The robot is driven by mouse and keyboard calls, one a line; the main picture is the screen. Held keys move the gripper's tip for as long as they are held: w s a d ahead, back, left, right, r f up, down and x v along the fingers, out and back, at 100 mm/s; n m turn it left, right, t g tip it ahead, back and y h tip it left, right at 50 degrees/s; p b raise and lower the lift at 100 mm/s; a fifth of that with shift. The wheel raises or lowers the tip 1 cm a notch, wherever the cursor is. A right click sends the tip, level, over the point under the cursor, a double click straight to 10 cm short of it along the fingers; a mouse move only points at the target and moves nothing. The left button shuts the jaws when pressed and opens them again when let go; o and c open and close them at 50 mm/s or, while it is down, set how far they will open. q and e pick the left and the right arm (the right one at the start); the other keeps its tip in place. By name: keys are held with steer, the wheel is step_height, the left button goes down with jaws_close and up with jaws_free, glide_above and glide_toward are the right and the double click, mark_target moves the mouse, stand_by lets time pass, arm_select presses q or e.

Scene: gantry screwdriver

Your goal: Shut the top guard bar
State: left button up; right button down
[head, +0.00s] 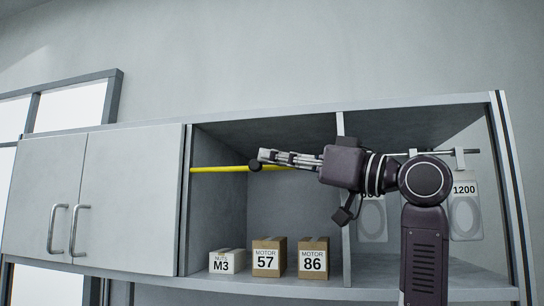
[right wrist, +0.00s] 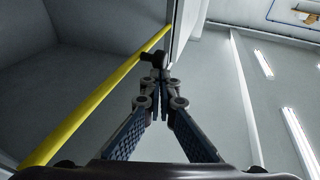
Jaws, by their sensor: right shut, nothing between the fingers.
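The yellow guard bar (head: 218,170) runs level across the middle cabinet opening, from its left edge to behind my right gripper. In the right wrist view the bar (right wrist: 95,105) slants from the lower left to the top middle. My right gripper (head: 258,160) is shut and empty, its fingers pointing left in front of the bar. It also shows in the right wrist view (right wrist: 155,68), just right of the bar. A dark blunt piece shows at the fingertips; I cannot tell whether they touch the bar. The bar's right end is hidden. My left gripper is not in view.
A nuts M3 box (head: 226,262), a motor 57 box (head: 268,258) and a motor 86 box (head: 313,259) stand on the shelf below. Labelled packs (head: 465,207) hang in the right compartment, partly behind my arm. Two shut doors (head: 125,200) are at left.

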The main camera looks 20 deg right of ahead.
step_height(320, 180, down, 18)
steer(key=b, duration=1.3)
steer(key=shift+w, duration=0.1)
